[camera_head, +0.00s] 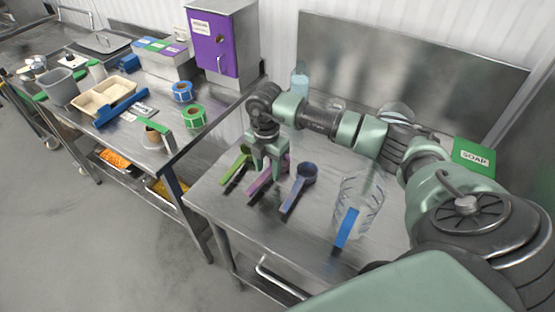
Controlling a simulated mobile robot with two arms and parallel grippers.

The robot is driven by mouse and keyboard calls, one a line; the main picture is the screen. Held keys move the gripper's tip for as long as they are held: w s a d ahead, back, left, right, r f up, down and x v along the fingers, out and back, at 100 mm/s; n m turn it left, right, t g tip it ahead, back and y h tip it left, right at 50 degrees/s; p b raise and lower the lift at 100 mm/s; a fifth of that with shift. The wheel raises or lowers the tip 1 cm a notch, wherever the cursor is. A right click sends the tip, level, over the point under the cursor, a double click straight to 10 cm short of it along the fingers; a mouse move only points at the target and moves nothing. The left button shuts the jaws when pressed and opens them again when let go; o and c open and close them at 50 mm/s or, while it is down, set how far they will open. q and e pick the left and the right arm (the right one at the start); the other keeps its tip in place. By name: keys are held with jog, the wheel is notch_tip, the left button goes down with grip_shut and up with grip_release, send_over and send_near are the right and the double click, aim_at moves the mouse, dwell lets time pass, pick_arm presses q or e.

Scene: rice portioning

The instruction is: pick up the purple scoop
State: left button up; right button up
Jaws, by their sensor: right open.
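The purple scoop (262,185) lies on the right-hand steel table, its handle pointing toward the front left. Its bowl is partly hidden behind my right gripper. A green scoop (237,168) lies to its left and a dark blue scoop (301,181) to its right. My right gripper (267,170) points down over the bowl end of the purple scoop, with its fingers apart. I cannot tell whether the fingers touch the scoop. My left gripper is not in view.
A clear container with a blue strip (347,228) stands on the table to the right of the scoops. A green soap box (474,158) is at the back right. A second steel table on the left holds tape rolls (193,116), tubs and a purple-doored cabinet (211,43).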

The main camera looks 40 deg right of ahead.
jog(key=shift+s+a, duration=0.1)
jog(key=shift+a, duration=0.05)
jog(key=c, duration=0.8)
grip_shut()
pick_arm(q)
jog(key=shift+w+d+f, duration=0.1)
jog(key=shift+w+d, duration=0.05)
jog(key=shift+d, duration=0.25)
pick_arm(e)
jog(key=shift+r, duration=0.15)
